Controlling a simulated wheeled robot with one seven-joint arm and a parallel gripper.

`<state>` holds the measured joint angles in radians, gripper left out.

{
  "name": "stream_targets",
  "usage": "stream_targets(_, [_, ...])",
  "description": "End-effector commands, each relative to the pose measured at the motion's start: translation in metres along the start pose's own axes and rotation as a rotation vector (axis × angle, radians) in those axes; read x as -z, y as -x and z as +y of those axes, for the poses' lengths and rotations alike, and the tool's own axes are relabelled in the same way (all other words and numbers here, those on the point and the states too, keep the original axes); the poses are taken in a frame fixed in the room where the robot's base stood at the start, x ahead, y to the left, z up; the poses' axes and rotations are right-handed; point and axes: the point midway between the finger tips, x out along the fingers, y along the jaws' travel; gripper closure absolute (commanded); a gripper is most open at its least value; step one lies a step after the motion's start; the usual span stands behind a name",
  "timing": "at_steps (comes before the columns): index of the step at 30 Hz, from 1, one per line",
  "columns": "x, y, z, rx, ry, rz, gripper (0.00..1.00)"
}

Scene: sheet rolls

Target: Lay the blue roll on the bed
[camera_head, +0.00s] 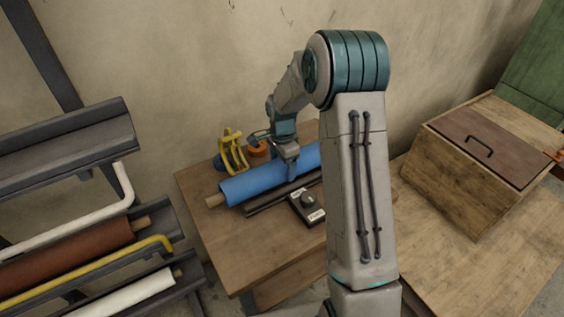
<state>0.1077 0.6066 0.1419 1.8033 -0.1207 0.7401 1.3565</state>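The blue roll (250,183) lies slantwise over a small wooden table, with its tan core end (215,201) sticking out at the left. A dark rail (264,202) runs along its near side and may be part of the bed; I cannot tell whether the roll rests in it or beside it. My gripper (291,174) points down at the roll, with a finger in front of its near side. My arm hides the roll's right end. The far finger is hidden, so I cannot tell whether the gripper grips the roll.
On the wooden table (222,256) stand a yellow tool (231,153), an orange round thing (258,150) and a dark box with a knob (307,205). A rack (92,265) with brown (75,251) and white (130,294) rolls stands left. A wooden chest (465,183) stands right.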

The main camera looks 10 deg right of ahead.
Motion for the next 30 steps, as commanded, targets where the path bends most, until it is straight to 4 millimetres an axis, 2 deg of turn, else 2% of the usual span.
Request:
stream_targets(1, [0.0, 0.0, 0.0, 0.0, 0.0, 0.0, 0.08])
stream_targets(2, [0.0, 0.0, 0.0, 0.0, 0.0, 0.0, 0.0])
stream_targets(9, [0.0, 0.001, 0.0, 0.0, 0.001, 0.0, 0.0])
stream_targets(13, [0.0, 0.009, -0.001, 0.003, 0.001, 0.001, 0.0])
stream_targets(24, [0.0, 0.086, -0.001, 0.005, 0.002, 0.002, 0.0])
stream_targets(30, [0.0, 0.114, -0.001, 0.002, 0.0, 0.0, 0.0])
